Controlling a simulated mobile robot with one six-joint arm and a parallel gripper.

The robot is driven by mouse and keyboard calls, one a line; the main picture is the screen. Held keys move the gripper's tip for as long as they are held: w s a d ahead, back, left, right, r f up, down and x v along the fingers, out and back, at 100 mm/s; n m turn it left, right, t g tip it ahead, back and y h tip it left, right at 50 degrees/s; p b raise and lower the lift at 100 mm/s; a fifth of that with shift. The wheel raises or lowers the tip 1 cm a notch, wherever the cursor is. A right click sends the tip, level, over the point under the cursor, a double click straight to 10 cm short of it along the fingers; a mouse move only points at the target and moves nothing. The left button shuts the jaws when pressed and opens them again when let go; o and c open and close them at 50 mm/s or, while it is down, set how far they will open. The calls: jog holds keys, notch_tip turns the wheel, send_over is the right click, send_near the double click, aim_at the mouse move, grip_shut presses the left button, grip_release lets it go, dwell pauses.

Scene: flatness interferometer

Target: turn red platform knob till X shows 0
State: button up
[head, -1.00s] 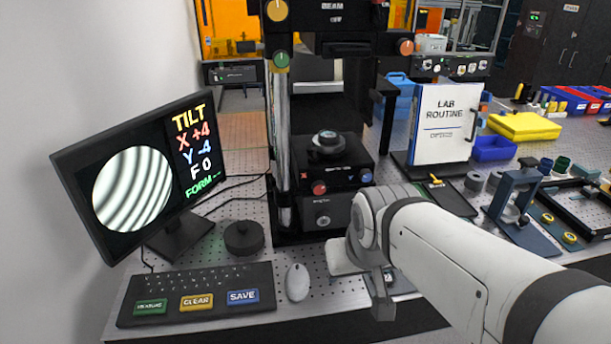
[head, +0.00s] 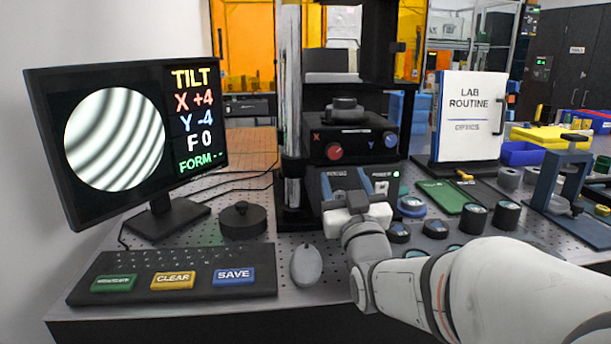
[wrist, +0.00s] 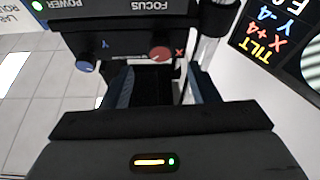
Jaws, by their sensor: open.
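The red platform knob (head: 334,151), marked X, is on the left of the black platform's front (head: 352,147). It also shows in the wrist view (wrist: 160,53). The blue Y knob (head: 390,140) is on the right. The monitor (head: 125,140) reads X +4, Y -4, F 0, beside curved dark and light fringes. My gripper (head: 354,182) is open and empty, a little below and in front of the platform, apart from the red knob. In the wrist view its two fingers (wrist: 158,88) stand apart, with the knob ahead of them.
A keyboard (head: 175,270) with green, orange and blue keys and a mouse (head: 306,265) lie at the front left. A black round puck (head: 242,220) stands behind them. Several dark round pieces (head: 474,218) and a LAB ROUTINE board (head: 470,115) are at the right.

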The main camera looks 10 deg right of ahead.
aim_at(335, 155)
jog(key=x, duration=0.7)
jog(key=shift+w+r+p, duration=0.25)
jog(key=shift+w+p, duration=0.05)
jog(key=c, duration=1)
jog(key=shift+f+n+b, duration=0.1)
jog(key=shift+n+b, duration=0.3)
